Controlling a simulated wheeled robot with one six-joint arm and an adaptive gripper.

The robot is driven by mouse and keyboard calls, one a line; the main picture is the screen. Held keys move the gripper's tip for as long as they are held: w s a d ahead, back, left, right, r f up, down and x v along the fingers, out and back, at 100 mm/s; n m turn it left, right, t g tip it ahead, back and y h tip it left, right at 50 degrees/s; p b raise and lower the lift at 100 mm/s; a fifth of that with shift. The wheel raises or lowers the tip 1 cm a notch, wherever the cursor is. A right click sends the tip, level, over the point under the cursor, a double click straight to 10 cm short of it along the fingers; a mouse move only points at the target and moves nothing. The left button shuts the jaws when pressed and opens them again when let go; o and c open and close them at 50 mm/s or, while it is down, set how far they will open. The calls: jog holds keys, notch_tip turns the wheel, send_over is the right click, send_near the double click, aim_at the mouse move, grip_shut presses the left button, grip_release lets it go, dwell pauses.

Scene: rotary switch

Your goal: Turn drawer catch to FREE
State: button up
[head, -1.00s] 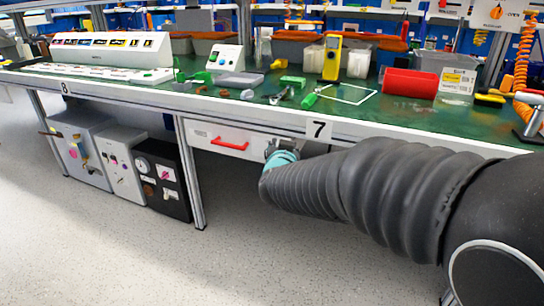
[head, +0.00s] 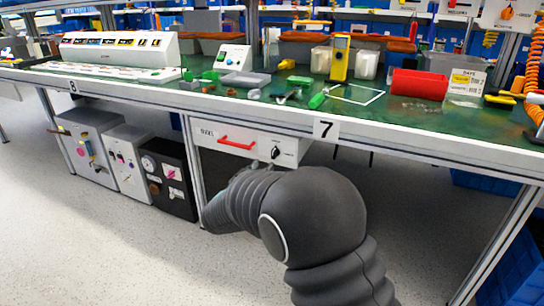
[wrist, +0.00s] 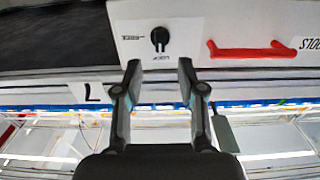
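The drawer catch is a black rotary knob (head: 276,152) on the white drawer front (head: 208,132), right of the red handle (head: 238,143). In the wrist view, which is upside down, the knob (wrist: 160,39) stands nearly upright in the picture. A small label sits just below it, apparently LOCK, and another to its left, apparently FREE. The knob lies roughly in line with the LOCK label. My gripper (wrist: 159,70) is open and empty, its two fingers spread below the knob in the picture, apart from it. My arm hides the gripper in the head view.
The green bench top (head: 420,118) with tools and a red bin (head: 419,84) overhangs the drawer. Grey and black cabinets (head: 167,178) stand under the bench to the left. A metal bench leg (head: 193,165) stands left of the drawer. The floor in front is clear.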

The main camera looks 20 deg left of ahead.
aim_at(273, 155)
jog(key=w, duration=0.7)
jog(key=shift+w+d, duration=0.3)
jog(key=shift+w, duration=0.1)
grip_shut()
